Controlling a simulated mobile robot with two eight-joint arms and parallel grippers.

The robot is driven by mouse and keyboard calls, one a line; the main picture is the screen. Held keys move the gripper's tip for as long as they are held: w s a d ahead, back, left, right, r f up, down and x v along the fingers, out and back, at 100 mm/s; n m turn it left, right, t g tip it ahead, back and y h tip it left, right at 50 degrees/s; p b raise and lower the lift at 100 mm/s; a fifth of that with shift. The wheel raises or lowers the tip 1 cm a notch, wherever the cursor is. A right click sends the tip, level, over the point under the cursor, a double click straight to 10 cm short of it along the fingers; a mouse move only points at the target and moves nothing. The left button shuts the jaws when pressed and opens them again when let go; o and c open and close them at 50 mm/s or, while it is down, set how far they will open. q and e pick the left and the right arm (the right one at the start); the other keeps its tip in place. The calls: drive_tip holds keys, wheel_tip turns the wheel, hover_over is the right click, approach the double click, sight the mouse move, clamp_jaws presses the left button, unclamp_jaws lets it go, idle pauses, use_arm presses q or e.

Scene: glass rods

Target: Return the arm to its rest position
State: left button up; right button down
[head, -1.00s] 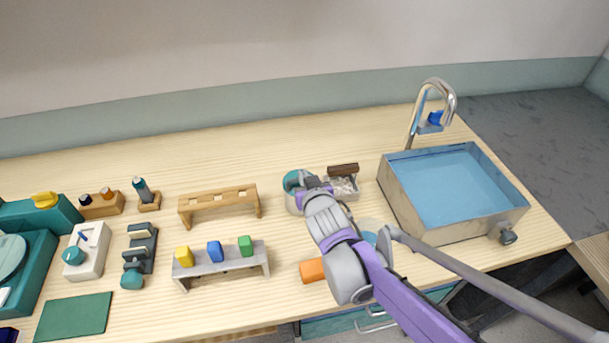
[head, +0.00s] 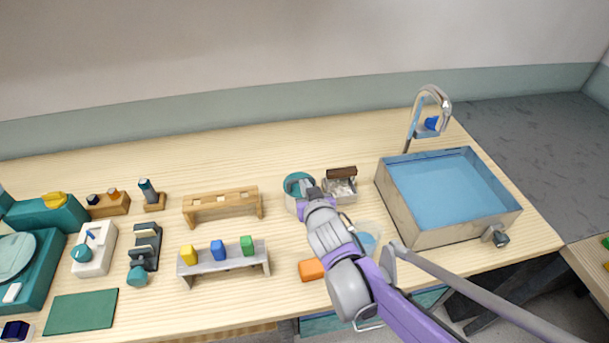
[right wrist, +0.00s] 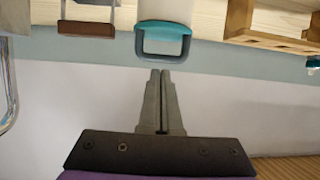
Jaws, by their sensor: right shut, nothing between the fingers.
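My right arm reaches in from the lower right of the head view, over the front of the bench. Its gripper (head: 306,186) is at the white container with the teal rim (head: 291,199). In the right wrist view the two fingers (right wrist: 160,78) are together with nothing between them. There the teal handle or rim (right wrist: 163,34) of a white container lies just beyond the fingertips, with a small gap in the picture. My left gripper is not in view.
Near my arm are a small tray with a brown-handled brush (head: 340,186), a clear beaker (head: 366,238) and an orange block (head: 311,270). The blue-lined sink (head: 450,190) is to the right. A grey rack (head: 222,262) with colored stoppers and a wooden rack (head: 222,204) are left.

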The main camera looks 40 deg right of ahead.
drive_tip(key=shift+s+a+f, duration=0.3)
drive_tip(key=shift+s+f, duration=0.15)
drive_tip(key=shift+s, duration=0.2)
drive_tip(key=shift+s+a+f, duration=0.35)
drive_tip(key=shift+s+f, duration=0.1)
drive_tip(key=shift+s, duration=0.25)
drive_tip(key=shift+s+a+f, duration=0.3)
drive_tip(key=shift+s+f, duration=0.15)
drive_tip(key=shift+s, duration=0.2)
